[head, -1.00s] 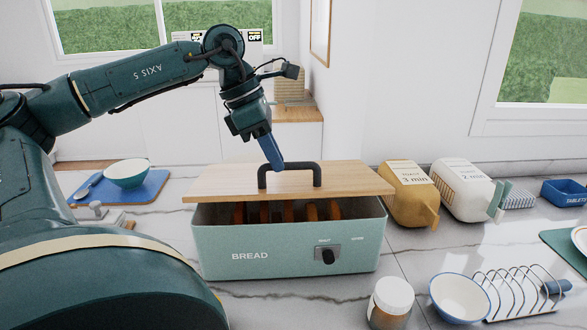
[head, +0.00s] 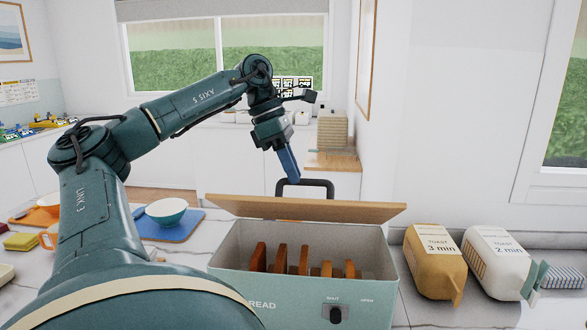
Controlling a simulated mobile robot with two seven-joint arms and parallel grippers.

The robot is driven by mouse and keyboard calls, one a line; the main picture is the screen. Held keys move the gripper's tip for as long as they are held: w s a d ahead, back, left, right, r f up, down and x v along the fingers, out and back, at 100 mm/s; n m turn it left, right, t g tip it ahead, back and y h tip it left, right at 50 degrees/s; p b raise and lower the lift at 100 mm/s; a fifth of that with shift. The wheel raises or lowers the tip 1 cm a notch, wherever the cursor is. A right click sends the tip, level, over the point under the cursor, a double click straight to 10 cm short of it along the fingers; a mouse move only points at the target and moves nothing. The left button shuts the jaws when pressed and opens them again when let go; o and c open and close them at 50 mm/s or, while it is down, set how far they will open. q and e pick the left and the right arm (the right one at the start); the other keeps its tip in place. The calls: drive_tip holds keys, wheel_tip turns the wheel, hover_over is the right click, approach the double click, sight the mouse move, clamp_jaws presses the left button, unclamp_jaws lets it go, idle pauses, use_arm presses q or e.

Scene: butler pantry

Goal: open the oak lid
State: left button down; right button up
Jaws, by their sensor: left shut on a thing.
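The oak lid (head: 300,208) is tilted up along the back of the pale green bread bin (head: 365,293), with its front edge raised. Slices of bread (head: 304,261) stand upright inside the bin, in plain view. My left gripper (head: 291,181) is shut on the lid's dark handle (head: 320,185), which shows above the lid's upper edge. The handle's lower part is hidden behind the lid. A dark knob (head: 336,314) sits on the bin's front. My right gripper is not in view.
Two toast bags, a tan one (head: 433,265) and a white one (head: 498,263), lie to the right of the bin. A teal bowl (head: 167,211) on a blue board (head: 178,226) stands to the left. A wall and window lie behind.

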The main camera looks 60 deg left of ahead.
use_arm(q)
drive_tip(key=shift+a, duration=0.1)
idle(0.3)
drive_tip(key=c, duration=1.5)
unclamp_jaws()
drive_tip(key=shift+o, duration=0.5)
drive_tip(key=shift+w+f, duration=0.1)
drive_tip(key=shift+w, duration=0.05)
drive_tip(key=p+v, duration=0.3)
drive_tip(key=v, duration=1)
